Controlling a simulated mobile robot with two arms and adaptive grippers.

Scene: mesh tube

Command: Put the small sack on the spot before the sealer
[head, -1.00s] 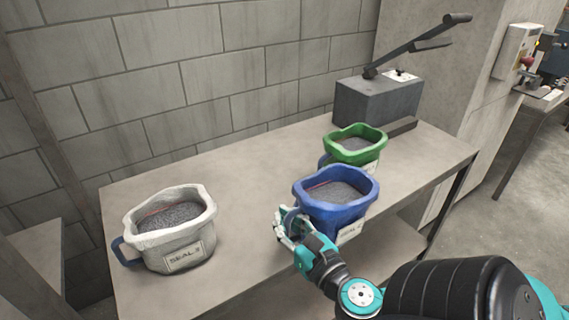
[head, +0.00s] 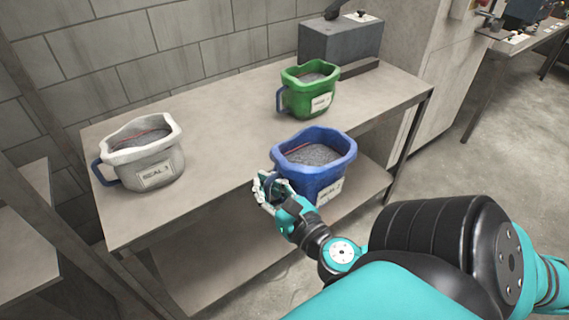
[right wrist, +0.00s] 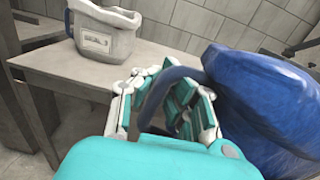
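The blue sack (head: 322,183) is open-topped, full of grey grains, and has a white label. My right gripper (head: 270,188) is at its left side, with the fingers closed around its blue handle (right wrist: 170,85). The sack looks held upright at the table's front edge. A green sack (head: 296,103) stands on the table in front of the grey sealer (head: 338,42). A white sack (head: 150,158) labelled SEAL stands at the table's left end. I cannot make out a marked spot. My left gripper is not in view.
The grey table (head: 215,130) has free room between the white and green sacks. A dark bar (head: 346,69) lies by the sealer's front. A lower shelf (head: 225,235) is under the table. A block wall stands behind.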

